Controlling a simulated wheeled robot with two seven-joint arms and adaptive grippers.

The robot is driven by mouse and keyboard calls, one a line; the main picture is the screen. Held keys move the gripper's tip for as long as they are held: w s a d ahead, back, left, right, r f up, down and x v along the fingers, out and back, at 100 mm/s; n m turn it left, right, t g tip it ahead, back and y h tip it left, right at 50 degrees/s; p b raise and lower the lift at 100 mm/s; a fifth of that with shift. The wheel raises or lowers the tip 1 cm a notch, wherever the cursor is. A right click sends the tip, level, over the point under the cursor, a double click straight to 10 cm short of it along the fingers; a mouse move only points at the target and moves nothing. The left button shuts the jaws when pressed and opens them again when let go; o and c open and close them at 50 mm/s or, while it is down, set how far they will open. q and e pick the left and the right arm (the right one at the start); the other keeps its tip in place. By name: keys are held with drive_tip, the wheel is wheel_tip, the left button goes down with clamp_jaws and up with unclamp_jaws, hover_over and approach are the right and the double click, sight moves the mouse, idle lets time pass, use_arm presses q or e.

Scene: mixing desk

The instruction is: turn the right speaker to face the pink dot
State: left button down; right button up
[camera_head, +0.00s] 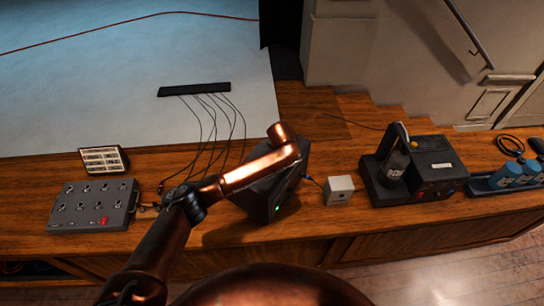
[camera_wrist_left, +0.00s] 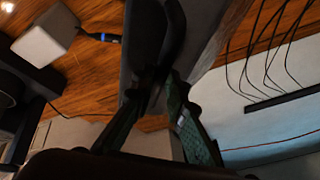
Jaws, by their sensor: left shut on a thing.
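My left gripper (camera_wrist_left: 160,85) is shut on a dark part of the speaker in the left wrist view, where the speaker's grey side (camera_wrist_left: 197,35) fills the upper middle. In the head view the fingers are hidden by the arm and speaker. No pink dot shows in either view. My right gripper is not in view.
A white cube (camera_head: 340,189) with a cable stands just right of the speaker. Further right is a black device (camera_head: 430,172). A grey switch box (camera_head: 92,206) and a small panel (camera_head: 104,160) stand left. Cables run from a black bar (camera_head: 194,89) behind.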

use_arm(q)
drive_tip(key=shift+w+d+r, duration=0.15)
drive_tip(key=shift+w+d, duration=0.05)
idle(0.3)
drive_tip(key=c, duration=1.9)
unclamp_jaws()
drive_tip(key=shift+c, duration=0.2)
drive_tip(key=shift+a, duration=0.1)
drive_tip(key=v, duration=1.2)
